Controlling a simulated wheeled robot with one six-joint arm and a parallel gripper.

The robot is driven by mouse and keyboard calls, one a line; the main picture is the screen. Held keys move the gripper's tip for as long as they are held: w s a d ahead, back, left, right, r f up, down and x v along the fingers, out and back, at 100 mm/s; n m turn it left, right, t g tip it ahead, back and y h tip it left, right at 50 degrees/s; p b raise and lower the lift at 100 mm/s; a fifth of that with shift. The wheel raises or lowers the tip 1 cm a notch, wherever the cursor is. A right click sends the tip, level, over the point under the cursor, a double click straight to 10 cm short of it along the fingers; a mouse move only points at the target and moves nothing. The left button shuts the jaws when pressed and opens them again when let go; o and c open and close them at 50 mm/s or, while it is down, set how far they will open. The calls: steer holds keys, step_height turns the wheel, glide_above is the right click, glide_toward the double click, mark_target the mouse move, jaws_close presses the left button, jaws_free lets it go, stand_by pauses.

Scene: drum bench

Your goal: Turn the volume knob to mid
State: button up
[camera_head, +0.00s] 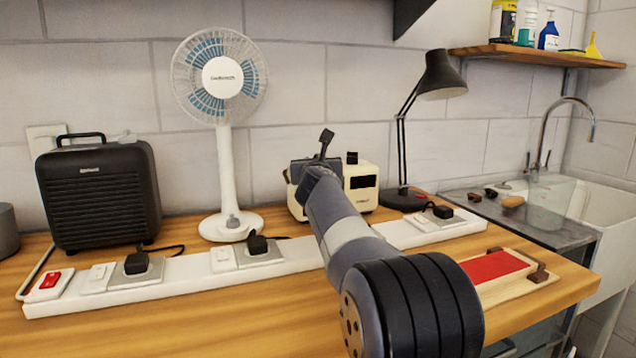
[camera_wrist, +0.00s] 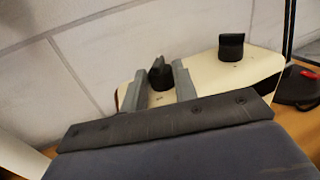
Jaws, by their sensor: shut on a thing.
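The cream radio (camera_head: 364,196) stands on the bench against the wall, partly hidden behind my arm. In the wrist view its cream top (camera_wrist: 266,70) carries two black knobs. My gripper (camera_wrist: 160,72) has its two grey fingers on either side of the left knob (camera_wrist: 158,76) and is shut on it. The right knob (camera_wrist: 231,46) stands free, and it also shows in the head view (camera_head: 352,158). Which knob is the volume knob cannot be read. The held knob's pointer or marks are not clear.
A white fan (camera_head: 226,180) and a black amplifier (camera_head: 98,190) stand to the left. A black desk lamp (camera_head: 440,78) stands just right of the radio. A white power strip (camera_head: 190,270) with plugs runs along the front. A red pad (camera_head: 492,267) lies at the right.

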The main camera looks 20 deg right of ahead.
steer(key=m+g+h, duration=0.1)
steer(key=m+h, duration=0.1)
steer(key=h, duration=0.1)
steer(key=shift+w+a+m+g+b, duration=0.2)
steer(key=shift+a+m+g+b, duration=0.1)
steer(key=shift+a+g, duration=0.1)
steer(key=m+g+h+p, duration=0.1)
steer(key=h+p, duration=0.1)
steer(key=m+g+h+p, duration=0.1)
steer(key=shift+w+a+r+m+g+h, duration=0.2)
steer(key=shift+r+m+g+h, duration=0.1)
steer(key=shift+h, duration=0.1)
steer(key=m+g+h+p, duration=0.1)
steer(key=p, duration=0.1)
steer(key=m+g+h+p, duration=0.1)
steer(key=g+p, duration=0.1)
steer(key=m+g+h+p, duration=0.1)
steer(key=p, duration=0.1)
steer(key=shift+w+a+m, duration=0.1)
steer(key=shift+w+m, duration=0.2)
steer(key=g+p, duration=0.1)
steer(key=m+g+h+p, duration=0.1)
steer(key=g+p, duration=0.1)
steer(key=shift+w+f+m+p, duration=0.1)
steer(key=shift+w+m+p, duration=0.05)
steer(key=shift+m+p, duration=0.15)
steer(key=shift+f+m+g+p, duration=0.2)
steer(key=shift+m+g+p, duration=0.2)
steer(key=shift+g+p, duration=0.1)
